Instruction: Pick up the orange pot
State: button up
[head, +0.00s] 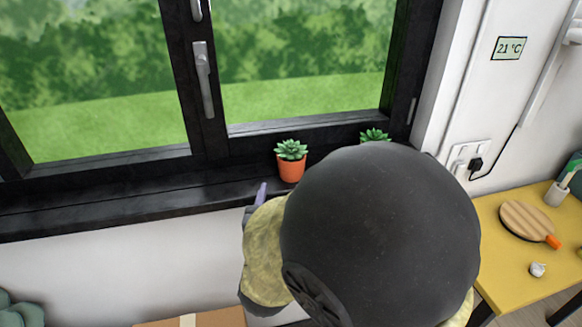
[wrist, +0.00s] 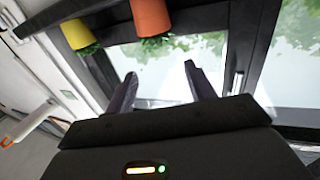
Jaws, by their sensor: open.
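The orange pot (head: 291,171) with a green succulent stands upright on the dark window sill in the head view. It also shows upside down at the top of the wrist view (wrist: 152,16). My gripper (wrist: 160,70) is open and empty, its two purple-grey fingers apart, with the orange pot beyond the fingertips and not between them. In the head view one fingertip shows left of and below the pot, apart from it; my dark arm hides most of the gripper.
A yellow pot (wrist: 76,31) stands beside the orange one; in the head view only its succulent (head: 374,135) shows above my arm. The sill (head: 120,203) is clear to the left. A window handle (head: 203,80) is above. A yellow table (head: 515,279) with a round board (head: 526,220) stands right.

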aim_at(288, 151)
jog(key=shift+w+r+p, duration=0.2)
jog(key=shift+p, duration=0.45)
jog(key=w+p, duration=0.1)
jog(key=p, duration=0.3)
jog(key=shift+w+r, duration=0.1)
jog(key=shift+r, duration=0.05)
jog(key=shift+w+p, duration=0.1)
jog(key=shift+p, duration=0.5)
jog(key=shift+w+d+p, duration=0.1)
jog(key=shift+w+p, duration=0.2)
jog(key=shift+p, duration=0.95)
jog(key=w+p, duration=0.1)
jog(key=w, duration=0.2)
jog(key=w+p, duration=0.1)
jog(key=w, duration=0.2)
jog(key=w+p, duration=0.1)
jog(key=w, duration=0.3)
jog(key=shift+d+f, duration=0.25)
jog(key=shift+f, duration=0.15)
jog(key=shift+s, duration=0.1)
